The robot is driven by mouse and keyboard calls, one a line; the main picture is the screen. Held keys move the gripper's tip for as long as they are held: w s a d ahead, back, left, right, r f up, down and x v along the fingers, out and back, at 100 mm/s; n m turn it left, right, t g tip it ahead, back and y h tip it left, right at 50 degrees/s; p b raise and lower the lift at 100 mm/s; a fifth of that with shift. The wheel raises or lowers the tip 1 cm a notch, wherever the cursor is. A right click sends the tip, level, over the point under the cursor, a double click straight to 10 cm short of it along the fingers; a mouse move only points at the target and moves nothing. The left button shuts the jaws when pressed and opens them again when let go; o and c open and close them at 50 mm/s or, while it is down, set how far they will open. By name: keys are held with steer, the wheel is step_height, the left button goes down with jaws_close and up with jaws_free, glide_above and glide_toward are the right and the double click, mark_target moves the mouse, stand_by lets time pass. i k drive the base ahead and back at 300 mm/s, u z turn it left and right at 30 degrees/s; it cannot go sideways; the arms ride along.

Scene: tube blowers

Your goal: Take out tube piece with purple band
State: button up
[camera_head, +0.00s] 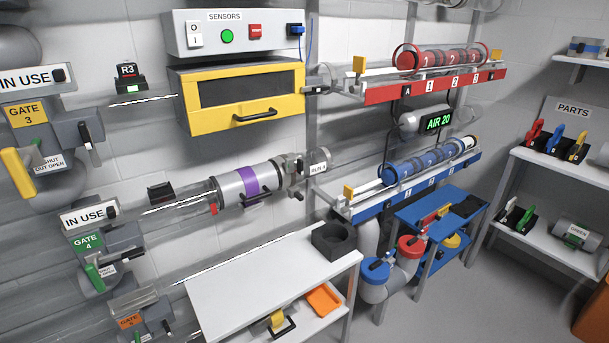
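The tube piece with the purple band (248,181) is a grey cylinder seated in line in the middle clear tube. A dark handle or latch (258,197) shows on its front side. Its right end meets a dark grey coupling (290,168) with a white label reading RUN. Its left end meets the clear tube (180,215), near a small red part (213,209). My gripper is not in this view, so I cannot see where it is relative to the piece.
A yellow-fronted box (240,97) hangs above. Gate 4 (88,243) is at left. The red rack (430,87) and blue rack (410,187) are at right, with grey floor beyond.

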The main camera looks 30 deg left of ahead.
mark_target(249, 185)
steer(key=u, duration=0.5)
steer(key=i, duration=0.15)
steer(key=z, duration=2.65)
steer(key=k, duration=1.55)
steer(key=u, duration=0.45)
steer(key=k, duration=0.75)
steer(key=u, duration=1.1)
